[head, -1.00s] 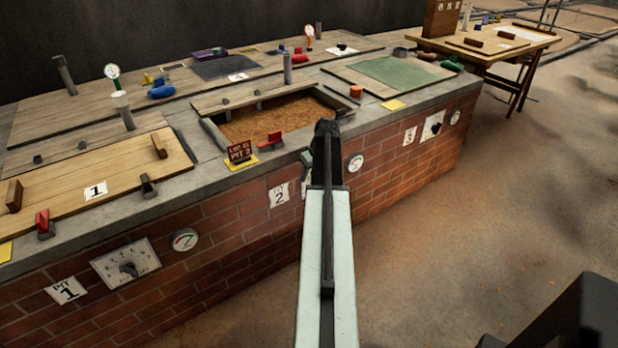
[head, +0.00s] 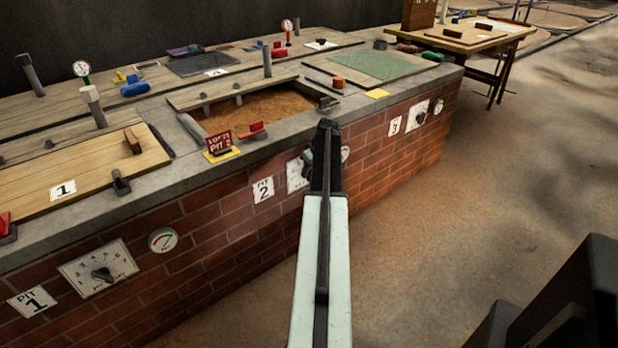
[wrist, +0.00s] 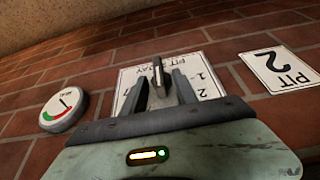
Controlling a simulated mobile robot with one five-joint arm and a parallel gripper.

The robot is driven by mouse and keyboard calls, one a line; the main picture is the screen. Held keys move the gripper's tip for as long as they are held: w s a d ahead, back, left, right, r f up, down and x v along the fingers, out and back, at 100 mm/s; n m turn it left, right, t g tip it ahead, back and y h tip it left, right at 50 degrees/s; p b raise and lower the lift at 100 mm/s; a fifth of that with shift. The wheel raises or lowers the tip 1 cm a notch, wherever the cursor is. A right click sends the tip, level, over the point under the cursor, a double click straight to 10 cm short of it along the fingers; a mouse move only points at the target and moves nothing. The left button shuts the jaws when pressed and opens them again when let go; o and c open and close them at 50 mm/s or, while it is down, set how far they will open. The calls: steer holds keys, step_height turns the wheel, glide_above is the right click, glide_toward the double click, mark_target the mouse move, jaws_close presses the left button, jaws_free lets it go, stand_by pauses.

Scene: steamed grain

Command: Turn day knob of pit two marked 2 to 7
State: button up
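The pit two dial plate (head: 294,176) is white and sits on the brick front, right of the "PIT 2" sign (head: 263,189). My gripper (head: 325,150) is in front of its right part and hides much of it. The grey day knob (wrist: 158,74) stands out from the plate between my gripper's two fingers (wrist: 160,85). The fingers are apart, with the knob in the gap. I cannot tell whether either touches it, or its exact setting.
A round gauge (wrist: 64,110) is beside the plate on the wall. Pit one's dial (head: 98,268) and pit three's dial (head: 419,112) are on the same wall. The stone ledge (head: 220,178) above holds a red "PIT 2" sign (head: 219,143).

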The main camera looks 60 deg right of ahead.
steer(key=shift+r, duration=0.1)
jaws_close()
steer(key=shift+d, duration=0.1)
steer(key=shift+s+d+f+m+t+y+b, duration=0.1)
steer(key=shift+d+f+m+t+y+b, duration=0.3)
steer(key=shift+y+b, duration=0.85)
steer(key=shift+s+d+r+m+t+y+b, duration=0.15)
steer(key=shift+t+y+b, duration=0.5)
steer(key=shift+y+b, duration=0.65)
steer(key=shift+s+d+f+m+t+y+b, duration=0.1)
steer(key=shift+d+f+m+t+y+b, duration=0.35)
steer(key=shift+y+b, duration=0.8)
steer(key=shift+a+r, duration=0.1)
steer(key=shift+r, duration=0.1)
jaws_free()
